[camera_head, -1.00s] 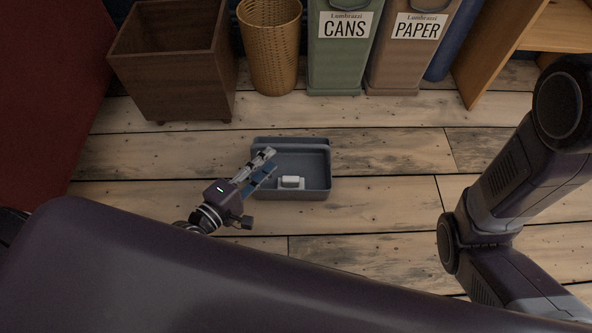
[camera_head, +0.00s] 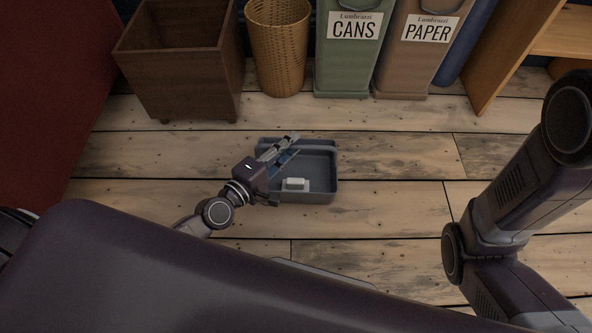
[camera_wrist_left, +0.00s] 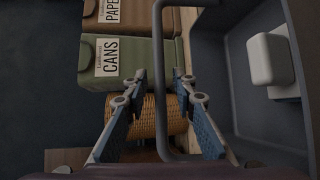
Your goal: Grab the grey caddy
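The grey caddy (camera_head: 320,178) is an open rectangular tray on the wooden floor, with a small white block (camera_head: 296,184) inside. My left gripper (camera_head: 292,143) is over the caddy's left part. In the left wrist view the caddy (camera_wrist_left: 232,85) fills the right side, with the white block (camera_wrist_left: 271,60) in it. Its thin grey handle bar (camera_wrist_left: 157,60) runs between the two fingers of the left gripper (camera_wrist_left: 160,78). The fingers are apart, with visible space beside the bar. My right gripper is not in view; only my right arm shows at the right.
A brown wooden box (camera_head: 185,75), a wicker basket (camera_head: 278,50), a green CANS bin (camera_head: 345,65) and a brown PAPER bin (camera_head: 408,65) stand behind the caddy. A wooden shelf (camera_head: 515,60) is at back right. Floor right of the caddy is clear.

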